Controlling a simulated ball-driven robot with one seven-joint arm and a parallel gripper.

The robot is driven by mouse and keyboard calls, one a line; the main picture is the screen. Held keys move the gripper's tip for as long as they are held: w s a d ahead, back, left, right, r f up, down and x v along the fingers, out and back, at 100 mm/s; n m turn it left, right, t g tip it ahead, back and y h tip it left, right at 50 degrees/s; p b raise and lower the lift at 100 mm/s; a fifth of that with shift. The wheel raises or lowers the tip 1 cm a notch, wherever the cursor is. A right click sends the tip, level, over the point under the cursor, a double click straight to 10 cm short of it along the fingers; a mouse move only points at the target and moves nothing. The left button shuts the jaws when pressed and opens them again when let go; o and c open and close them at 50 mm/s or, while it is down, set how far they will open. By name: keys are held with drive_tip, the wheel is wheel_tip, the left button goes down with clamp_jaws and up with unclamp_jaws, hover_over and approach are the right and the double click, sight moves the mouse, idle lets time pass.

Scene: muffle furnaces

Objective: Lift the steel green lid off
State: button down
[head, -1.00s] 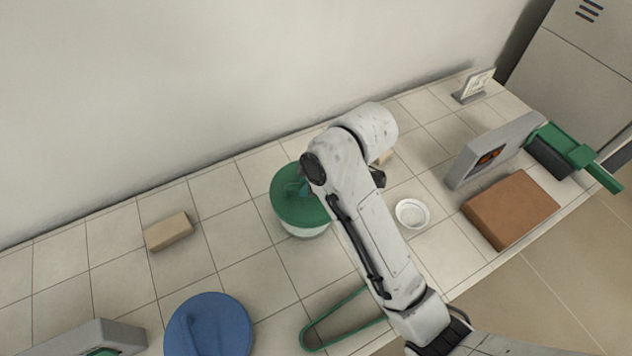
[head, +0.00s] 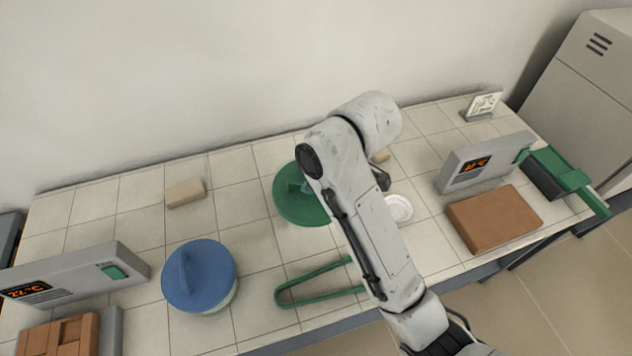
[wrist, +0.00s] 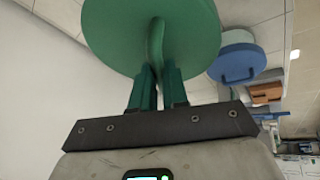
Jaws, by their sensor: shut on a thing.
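The green lid (head: 290,208) is a round disc with a raised grip bar, at the middle of the table in the head view, partly behind my arm. In the wrist view the green lid (wrist: 110,35) fills the top, with its bar (wrist: 156,45) between my fingers. My gripper (wrist: 158,78) is shut on that bar. The arm hides the gripper in the head view. No pale vessel wall shows under the lid now; I cannot see how high the lid is above the table.
A blue-lidded vessel (head: 200,275) stands to the left, with green tongs (head: 310,285) in front. A white dish (head: 398,209), a brown block (head: 493,218) and a furnace panel (head: 480,165) are at the right. A tan block (head: 185,193) lies at the back left.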

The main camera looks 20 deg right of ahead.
drive_tip(key=shift+r, duration=1.75)
